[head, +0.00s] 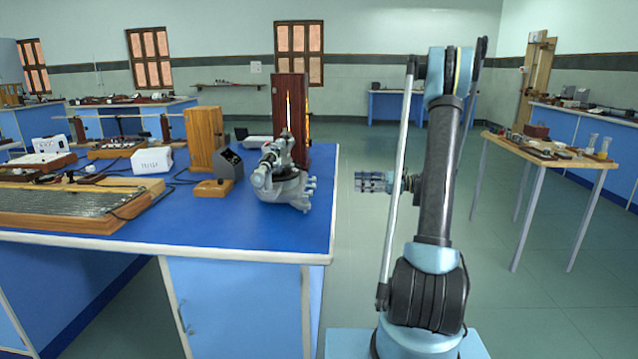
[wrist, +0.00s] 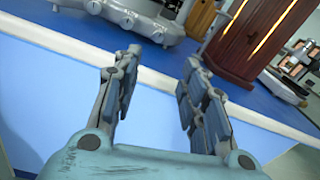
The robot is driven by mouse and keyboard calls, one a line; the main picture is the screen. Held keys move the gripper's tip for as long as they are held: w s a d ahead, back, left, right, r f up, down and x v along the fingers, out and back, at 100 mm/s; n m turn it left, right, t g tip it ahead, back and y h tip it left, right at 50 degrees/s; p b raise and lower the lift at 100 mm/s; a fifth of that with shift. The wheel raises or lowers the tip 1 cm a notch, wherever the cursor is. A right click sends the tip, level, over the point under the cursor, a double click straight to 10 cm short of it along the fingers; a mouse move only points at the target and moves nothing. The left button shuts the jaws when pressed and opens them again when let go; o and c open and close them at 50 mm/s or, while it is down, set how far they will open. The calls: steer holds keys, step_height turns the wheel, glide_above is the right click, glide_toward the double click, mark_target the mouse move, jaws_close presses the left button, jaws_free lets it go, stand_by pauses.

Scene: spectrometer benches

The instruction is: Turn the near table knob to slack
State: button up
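A grey spectrometer (head: 285,185) stands near the right edge of the blue bench. Small knobs (head: 309,184) stick out from its right side; I cannot tell which one is the near table knob. In the wrist view, part of the spectrometer base (wrist: 130,15) shows at the top, with several rounded knob ends (wrist: 127,21) facing me. My gripper (head: 362,182) is off the bench's right edge, pointing left at the spectrometer. In the wrist view my gripper (wrist: 160,62) has its two fingers spread with nothing between them. It is apart from the knobs.
A blue bench top (head: 240,235) with a white edge lies between my gripper and the base. A dark red wooden cabinet (head: 290,100) with a bright slit stands behind the spectrometer. A wooden block (head: 205,140) and grey box (head: 229,163) stand left.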

mark_target(319, 188)
steer(key=shift+m+g, duration=0.5)
steer(key=shift+m, duration=0.4)
steer(key=a, duration=1.1)
steer(key=w+a, duration=0.1)
steer(key=a, duration=0.4)
steer(key=shift+a, duration=0.15)
steer(key=shift+w, duration=0.1)
jaws_close()
